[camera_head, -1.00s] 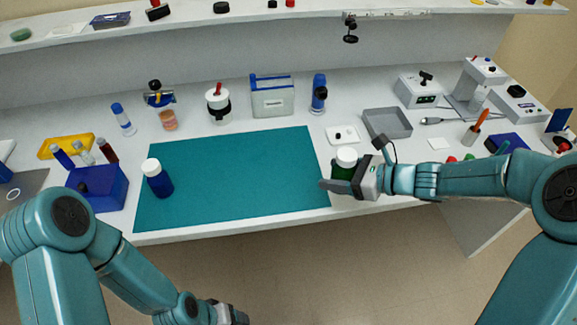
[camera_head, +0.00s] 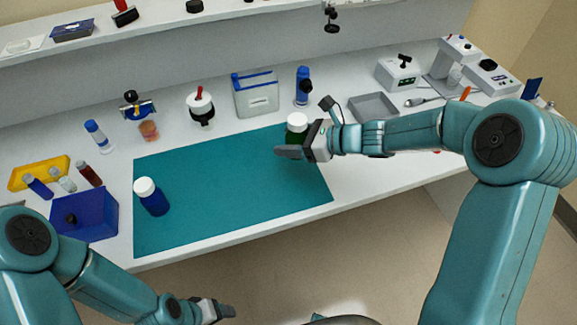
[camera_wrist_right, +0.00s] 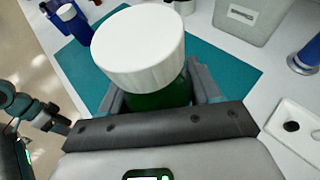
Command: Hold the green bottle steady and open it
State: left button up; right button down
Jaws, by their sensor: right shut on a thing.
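The green bottle (camera_head: 296,137) has a white cap (camera_head: 297,121), which is on. My right gripper (camera_head: 290,151) is shut around its body and holds it upright over the teal mat's right back part. Whether its base touches the mat is hidden. In the right wrist view the white cap (camera_wrist_right: 138,46) stands clear above the fingers, with the green body (camera_wrist_right: 160,98) between them. My left gripper (camera_head: 216,310) is low in front of the bench, away from the bottle. Its jaw opening is too small to read.
A blue bottle with a white cap (camera_head: 152,197) stands on the teal mat (camera_head: 230,200) at the left. A blue box (camera_head: 84,215) and yellow rack (camera_head: 38,172) are further left. A grey tray (camera_head: 373,108) lies right of the mat. The mat's middle is clear.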

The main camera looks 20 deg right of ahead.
aim_at(290, 174)
notch_tip(290, 174, down, 4)
jog(key=shift+s+a+r, duration=0.1)
jog(key=shift+s+r, duration=0.05)
notch_tip(290, 174, down, 6)
jog(key=shift+r, duration=0.25)
jog(key=shift+f+b, duration=0.2)
jog(key=shift+b, duration=0.2)
jog(key=shift+c, duration=1.1)
grip_release()
jog(key=shift+r, duration=0.1)
